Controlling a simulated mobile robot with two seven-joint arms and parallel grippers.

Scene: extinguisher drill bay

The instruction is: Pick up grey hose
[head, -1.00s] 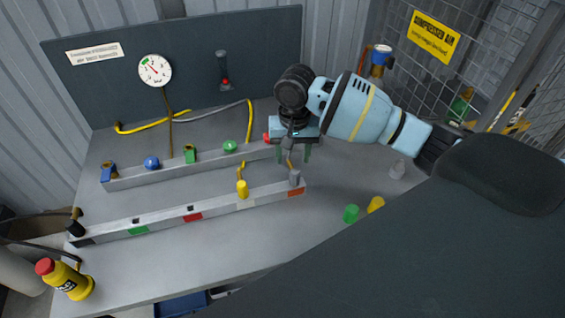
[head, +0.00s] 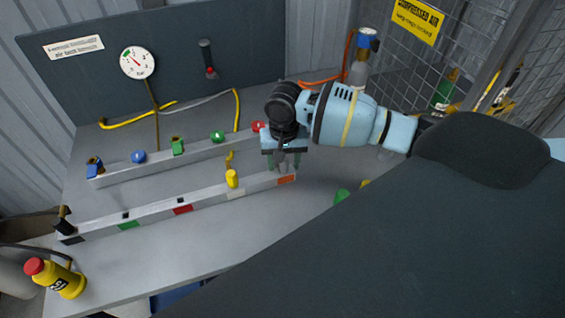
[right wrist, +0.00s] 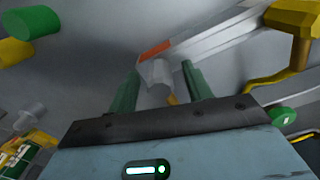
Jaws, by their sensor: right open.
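A grey hose end (right wrist: 158,74), a short cylinder, sits at the orange-marked end of the front rail (head: 150,215). It lies between the two green fingers of my right gripper (right wrist: 160,66) in the right wrist view, with gaps on both sides. In the head view my right gripper (head: 284,168) points down over that rail end, open, and its fingers and body mostly hide the grey hose end. A bit of orange-brown hose shows beneath the grey end in the wrist view. My left gripper is not in view.
A yellow hose end (head: 232,178) stands on the front rail, left of my right gripper. The rear rail (head: 108,181) carries blue, green and red fittings. A green cylinder (head: 342,196) lies to the right.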

